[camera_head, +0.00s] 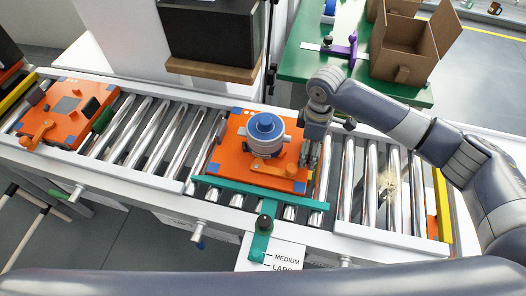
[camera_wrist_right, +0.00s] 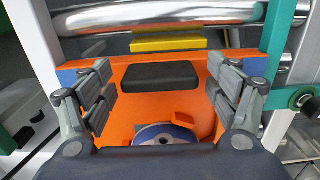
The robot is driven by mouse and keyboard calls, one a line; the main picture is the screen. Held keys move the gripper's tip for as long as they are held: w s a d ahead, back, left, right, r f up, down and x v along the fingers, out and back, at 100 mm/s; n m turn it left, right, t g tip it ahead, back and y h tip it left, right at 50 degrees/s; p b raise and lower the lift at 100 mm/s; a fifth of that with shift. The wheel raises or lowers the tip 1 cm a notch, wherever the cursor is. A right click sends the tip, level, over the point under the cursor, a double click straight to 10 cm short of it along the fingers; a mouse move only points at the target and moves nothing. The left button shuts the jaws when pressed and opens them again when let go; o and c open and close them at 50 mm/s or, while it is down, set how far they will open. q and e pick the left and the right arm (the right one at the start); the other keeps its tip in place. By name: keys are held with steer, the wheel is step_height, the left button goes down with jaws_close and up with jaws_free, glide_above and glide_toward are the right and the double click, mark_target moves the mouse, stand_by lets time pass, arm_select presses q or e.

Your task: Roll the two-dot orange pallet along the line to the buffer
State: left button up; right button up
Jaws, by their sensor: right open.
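An orange pallet (camera_head: 236,150) lies on the rollers at the middle of the line, carrying a grey round part with a blue top (camera_head: 265,127). An orange knob handle (camera_head: 275,167) is on its near side. Another orange pallet (camera_head: 55,125) with a dark square plate lies at the left of the line. My right gripper (camera_head: 309,153) is open at the middle pallet's right edge. In the right wrist view, its fingers (camera_wrist_right: 160,92) stand apart on either side of a black block (camera_wrist_right: 159,76) on orange pallet surface. My left gripper is not seen.
A teal bar (camera_head: 230,187) crosses the near side of the middle pallet, with a teal lever over a MEDIUM/LARGE label plate (camera_head: 286,259). Bare rollers (camera_head: 345,180) lie to the right, ending near a yellow bar (camera_head: 442,205). A green table (camera_head: 300,62) with cardboard boxes stands behind.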

steer(key=c, duration=1.1)
steer(key=shift+w+a+r, duration=0.1)
steer(key=shift+w+r, duration=0.1)
steer(key=shift+r, duration=0.1)
steer(key=shift+s+d+f+p, duration=0.1)
steer(key=shift+s+d+p, duration=0.2)
steer(key=shift+d+p, duration=0.5)
steer(key=shift+s+d+p, duration=0.3)
steer(key=shift+d+p, duration=0.15)
steer(key=shift+d, duration=0.6)
steer(key=shift+s+d+f+p, duration=0.1)
steer(key=shift+s+d+p, duration=0.3)
steer(key=shift+d, duration=0.55)
steer(key=shift+s+d+r+p, duration=0.1)
steer(key=shift+s+d+p, duration=0.15)
steer(key=shift+d+p, duration=0.6)
steer(key=shift+s+d+f+p, duration=0.1)
steer(key=shift+s+d+p, duration=0.2)
steer(key=shift+d, duration=0.8)
steer(key=shift+s+d+f+p, duration=0.1)
steer(key=shift+s+d+p, duration=0.15)
steer(key=shift+d, duration=0.45)
steer(key=shift+s+d+r+p, duration=0.15)
steer(key=shift+d+p, duration=0.15)
steer(key=shift+d, duration=0.45)
steer(key=shift+s+d+f+p, duration=0.2)
steer(key=shift+d+p, duration=0.1)
steer(key=shift+d, duration=0.4)
